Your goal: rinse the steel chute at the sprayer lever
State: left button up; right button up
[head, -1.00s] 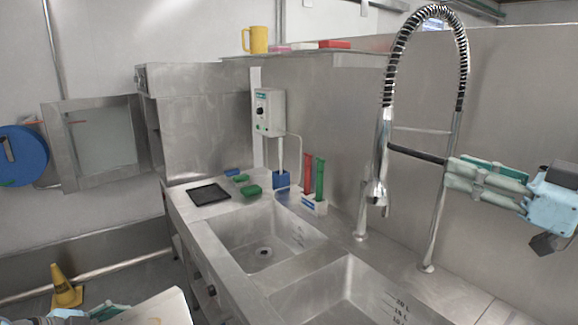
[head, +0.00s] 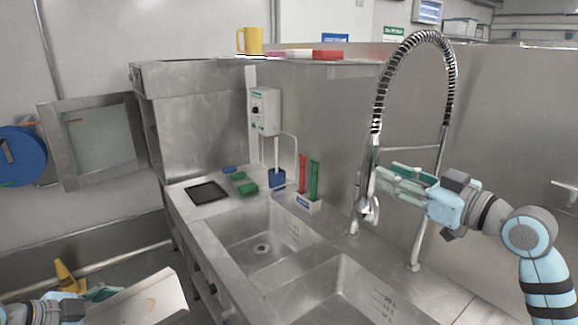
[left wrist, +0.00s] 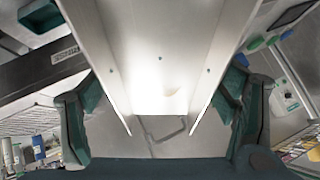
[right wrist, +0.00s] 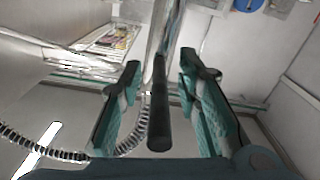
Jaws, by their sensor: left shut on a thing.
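The steel chute (head: 145,300) is at the lower left of the head view, held above the floor in front of the sink counter. It fills the middle of the left wrist view (left wrist: 160,60), between the fingers of my left gripper (left wrist: 160,110), which is shut on it. The sprayer (head: 369,195) hangs from its coiled hose over the right side of the sinks. My right gripper (head: 388,181) is beside it. In the right wrist view the dark sprayer lever (right wrist: 159,115) lies between the open fingers (right wrist: 160,95), with gaps on both sides.
The far sink (head: 255,245) and near sink (head: 335,290) look empty. Red and green tubes stand in a white holder (head: 307,204) on the counter. A yellow cone (head: 67,276) stands on the floor.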

grip_shut()
